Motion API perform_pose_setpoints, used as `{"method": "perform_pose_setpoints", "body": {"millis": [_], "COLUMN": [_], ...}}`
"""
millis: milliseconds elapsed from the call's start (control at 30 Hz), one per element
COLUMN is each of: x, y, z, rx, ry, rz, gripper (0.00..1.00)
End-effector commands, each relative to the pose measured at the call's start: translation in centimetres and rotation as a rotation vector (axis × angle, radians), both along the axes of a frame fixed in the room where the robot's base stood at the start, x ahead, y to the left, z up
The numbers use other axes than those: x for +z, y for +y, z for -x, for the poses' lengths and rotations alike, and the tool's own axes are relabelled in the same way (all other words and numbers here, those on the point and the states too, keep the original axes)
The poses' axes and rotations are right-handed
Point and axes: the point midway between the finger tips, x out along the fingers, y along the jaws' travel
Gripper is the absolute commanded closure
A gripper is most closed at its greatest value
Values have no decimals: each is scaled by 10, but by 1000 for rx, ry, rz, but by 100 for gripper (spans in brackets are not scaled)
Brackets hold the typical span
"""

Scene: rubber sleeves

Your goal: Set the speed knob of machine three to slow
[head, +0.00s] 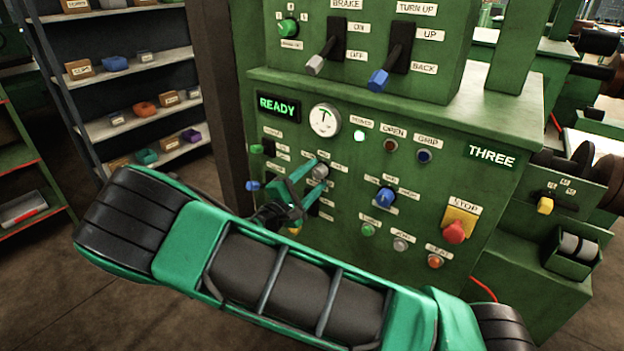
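Machine three is a green cabinet with a THREE sign (492,155) on its front panel. The small labels are too blurred to tell which control is the speed knob. A blue knob (385,197) with small labels around it sits mid-panel. A grey-capped control (320,171) by a dark slot sits left of it, with labels beside it. My gripper (321,174) is at the panel, its two green fingers apart, one on each side of the grey cap in this view. Whether they touch it is unclear. My arm hides the panel's lower left.
A READY display (279,107), a gauge (324,120) and a red stop button (454,232) are on the panel. Two levers, grey-tipped (315,65) and blue-tipped (378,80), and a green knob (288,27) are above. Shelves (150,122) stand left.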

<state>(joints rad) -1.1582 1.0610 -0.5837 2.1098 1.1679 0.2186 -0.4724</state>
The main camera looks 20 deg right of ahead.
Motion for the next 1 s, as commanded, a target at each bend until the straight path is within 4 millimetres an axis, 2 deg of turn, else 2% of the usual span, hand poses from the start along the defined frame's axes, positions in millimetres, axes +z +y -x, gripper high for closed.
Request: {"method": "perform_pose_setpoints", "body": {"millis": [267, 700, 1000], "x": [0, -7, -9], "y": [6, 67, 85], "z": [5, 50, 64], "rx": [-1, 2, 0], "ry": [-1, 0, 0], "rz": [1, 0, 0], "gripper": [50, 50, 50]}}
